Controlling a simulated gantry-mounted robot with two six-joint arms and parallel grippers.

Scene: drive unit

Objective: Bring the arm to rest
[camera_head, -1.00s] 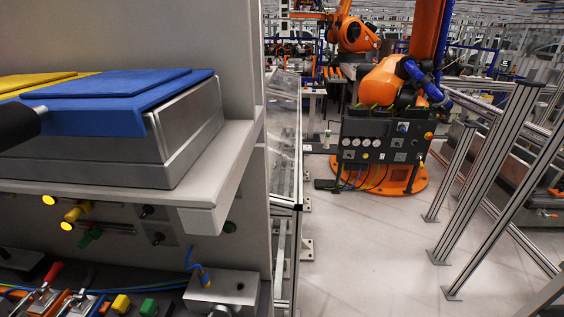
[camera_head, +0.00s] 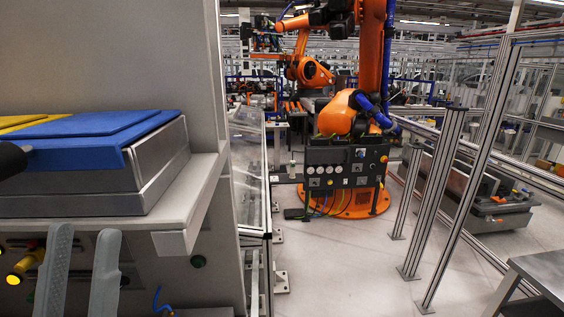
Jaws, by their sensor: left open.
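My left gripper (camera_head: 83,236) shows at the bottom left. Its two grey fingers point up and stand apart, with nothing seen between them. They are in front of the grey cabinet panel with its knobs, below the shelf edge (camera_head: 195,205). I cannot tell whether they touch the panel. The rest of my left arm is out of frame. My right gripper is not in view.
A grey box with a blue lid (camera_head: 90,145) sits on the shelf, a yellow lid (camera_head: 25,121) beside it. An orange robot (camera_head: 372,60) stands beyond the glass guard. Metal posts (camera_head: 470,190) and a grey table (camera_head: 545,272) are at right. The floor between is clear.

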